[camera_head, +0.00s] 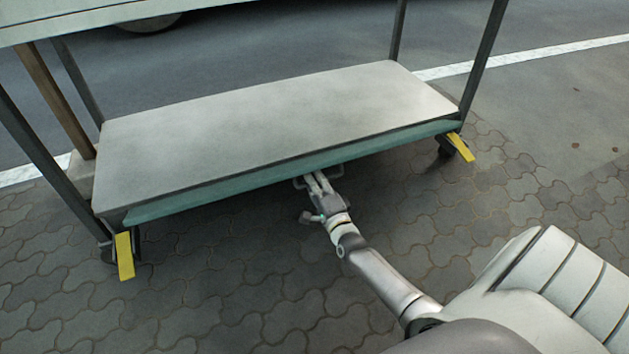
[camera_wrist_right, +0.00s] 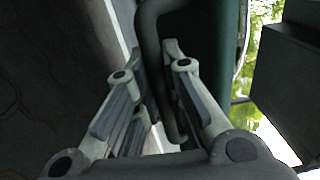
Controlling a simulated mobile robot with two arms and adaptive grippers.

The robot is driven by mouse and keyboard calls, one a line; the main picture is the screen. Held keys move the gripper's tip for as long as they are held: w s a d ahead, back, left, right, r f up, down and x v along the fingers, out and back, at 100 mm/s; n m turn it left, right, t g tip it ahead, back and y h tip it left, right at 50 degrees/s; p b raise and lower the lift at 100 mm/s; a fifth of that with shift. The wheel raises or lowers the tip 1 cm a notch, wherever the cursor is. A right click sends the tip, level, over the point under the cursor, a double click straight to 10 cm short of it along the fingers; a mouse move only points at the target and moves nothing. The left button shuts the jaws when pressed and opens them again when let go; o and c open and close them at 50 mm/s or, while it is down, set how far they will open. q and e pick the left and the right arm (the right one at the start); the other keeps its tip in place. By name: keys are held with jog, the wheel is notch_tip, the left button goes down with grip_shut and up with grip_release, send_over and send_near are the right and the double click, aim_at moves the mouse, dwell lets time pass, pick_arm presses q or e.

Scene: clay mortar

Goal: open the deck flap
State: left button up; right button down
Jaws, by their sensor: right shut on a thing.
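The deck flap (camera_head: 290,171) is a long teal panel along the front edge of the cart's grey lower deck (camera_head: 265,120). Its face shows as a narrow band that leans a little outward; its exact angle I cannot tell. A grey bar handle (camera_head: 339,171) sticks out near the middle of its lower edge. My right gripper (camera_head: 315,183) is shut on this handle from the front. In the right wrist view the handle bar (camera_wrist_right: 149,25) runs between the fingers (camera_wrist_right: 160,85), beside the dark teal panel (camera_wrist_right: 208,50). My left gripper is not in view.
The cart stands on dark posts with wheels. Yellow tabs show at the front left wheel (camera_head: 124,256) and front right wheel (camera_head: 460,147). An upper panel (camera_head: 75,22) covers the top left. The paving in front is clear around my right arm.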

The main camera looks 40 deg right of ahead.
jog(key=shift+f, duration=0.2)
dwell(0.3)
jog(key=c, duration=1.6)
grip_release()
jog(key=shift+o, duration=0.5)
jog(key=shift+r, duration=0.1)
jog(key=shift+r, duration=0.1)
